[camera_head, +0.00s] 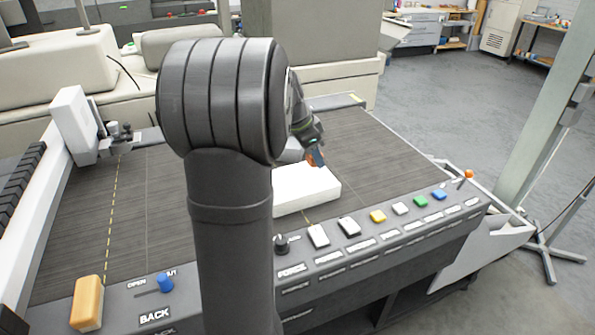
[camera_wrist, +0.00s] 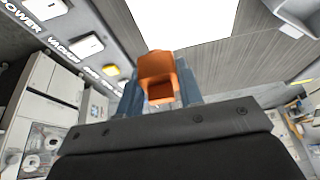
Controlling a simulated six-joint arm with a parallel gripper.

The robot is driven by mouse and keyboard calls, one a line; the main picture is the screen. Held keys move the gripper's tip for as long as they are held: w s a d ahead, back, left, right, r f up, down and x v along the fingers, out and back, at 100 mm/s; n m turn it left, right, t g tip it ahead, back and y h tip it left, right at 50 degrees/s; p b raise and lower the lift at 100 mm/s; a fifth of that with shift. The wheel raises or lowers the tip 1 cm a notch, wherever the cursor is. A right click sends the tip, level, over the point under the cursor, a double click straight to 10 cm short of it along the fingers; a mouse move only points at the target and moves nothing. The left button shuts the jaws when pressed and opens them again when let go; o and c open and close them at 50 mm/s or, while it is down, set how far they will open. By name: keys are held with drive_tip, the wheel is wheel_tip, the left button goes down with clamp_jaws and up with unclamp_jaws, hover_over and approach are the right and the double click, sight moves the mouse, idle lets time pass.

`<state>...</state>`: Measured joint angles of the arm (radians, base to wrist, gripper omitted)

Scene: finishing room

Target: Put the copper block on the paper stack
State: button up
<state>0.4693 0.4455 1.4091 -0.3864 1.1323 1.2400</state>
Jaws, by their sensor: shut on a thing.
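The copper block (camera_wrist: 157,68) is orange-brown and sits between the two blue-grey fingers of my gripper (camera_wrist: 158,92) in the wrist view. My gripper is shut on it. In the head view only a small orange bit of the block (camera_head: 311,159) shows at the tip of my gripper (camera_head: 315,155). The paper stack (camera_head: 308,187) is a white, flat, thick block on the dark table, partly hidden behind my arm. It also shows in the wrist view (camera_wrist: 190,20), beyond the block. The block appears at the stack's far edge in the head view; I cannot tell the gap between them.
A control panel with a knob (camera_head: 281,243) and coloured buttons (camera_head: 378,216) runs along the table's front edge. A wooden block (camera_head: 87,303) stands at the front left. The dark table top (camera_head: 375,150) is clear right of the stack. A machine carriage (camera_head: 75,125) stands at left.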

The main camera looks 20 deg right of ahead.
hover_over(302, 178)
drive_tip(key=a, duration=0.1)
drive_tip(key=f, duration=0.3)
drive_tip(key=shift+a+f, duration=0.2)
drive_tip(key=shift+f, duration=1.95)
drive_tip(key=shift+f, duration=0.2)
drive_tip(key=o, duration=1.1)
drive_tip(key=v, duration=1.2)
drive_tip(key=shift+r, duration=0.2)
